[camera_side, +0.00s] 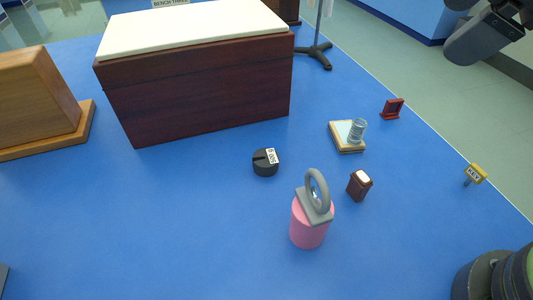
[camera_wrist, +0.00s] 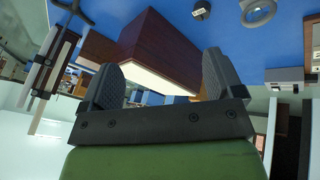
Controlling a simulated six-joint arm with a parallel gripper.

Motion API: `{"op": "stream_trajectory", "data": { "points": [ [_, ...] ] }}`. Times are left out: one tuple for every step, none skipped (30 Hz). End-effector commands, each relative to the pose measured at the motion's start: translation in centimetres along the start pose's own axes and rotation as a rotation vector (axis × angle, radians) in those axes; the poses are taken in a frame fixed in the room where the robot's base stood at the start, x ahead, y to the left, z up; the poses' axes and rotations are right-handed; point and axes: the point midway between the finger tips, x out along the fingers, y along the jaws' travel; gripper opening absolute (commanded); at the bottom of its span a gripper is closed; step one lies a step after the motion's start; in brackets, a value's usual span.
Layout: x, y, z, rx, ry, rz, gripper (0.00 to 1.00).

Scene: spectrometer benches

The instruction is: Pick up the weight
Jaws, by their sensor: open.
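The weight (camera_side: 309,222) is a pink cylinder with a grey top plate and a grey ring handle. It stands upright on the blue bench top in the side view, front of centre. A grey ring (camera_wrist: 246,15) at the top edge of the wrist view looks like its handle, but I cannot be sure. My gripper (camera_wrist: 162,76) is open and empty in the wrist view, its two dark ridged fingers spread apart. In the side view a dark part of my gripper (camera_side: 485,40) shows at the top right, well apart from the weight.
A black labelled disc (camera_side: 265,163) and a small brown block (camera_side: 359,186) lie near the weight. A board with a glass (camera_side: 357,131), a red stand (camera_side: 392,109) and a yellow tag (camera_side: 476,174) are right. A large dark box (camera_side: 200,98) stands behind.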

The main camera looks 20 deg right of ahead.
Motion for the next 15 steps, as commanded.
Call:
{"op": "stream_trajectory", "data": {
  "points": [
    [2.0, 0.1, -1.6, -0.188, -0.021, -0.017, 0.87],
    [3.1, 0.1, -2.4, -0.305, -0.028, -0.021, 0.87],
    [4.6, 0.0, -3.5, -0.46, -0.038, -0.03, 0.87],
    [5.7, -0.2, -4.4, -0.576, -0.043, -0.036, 0.87],
    [6.9, -0.4, -5.2, -0.693, -0.048, -0.043, 0.87],
    [8.6, -0.8, -6.3, -0.849, -0.053, -0.052, 0.87],
    [9.9, -1.2, -7.0, -0.968, -0.056, -0.059, 0.87],
    [11.2, -1.8, -7.7, -1.086, -0.058, -0.068, 0.87],
    [12.9, -2.6, -8.6, -1.242, -0.058, -0.078, 0.87],
    [14.2, -3.2, -9.2, -1.357, -0.058, -0.085, 0.87],
    [15.5, -3.9, -9.7, -1.467, -0.057, -0.093, 0.87],
    [17.1, -4.9, -10.3, -1.609, -0.054, -0.102, 0.87],
    [18.2, -5.7, -10.7, -1.708, -0.051, -0.108, 0.87],
    [19.3, -6.4, -11.0, -1.798, -0.048, -0.115, 0.87],
    [20.5, -7.3, -11.3, -1.911, -0.043, -0.121, 0.87]
  ]
}}
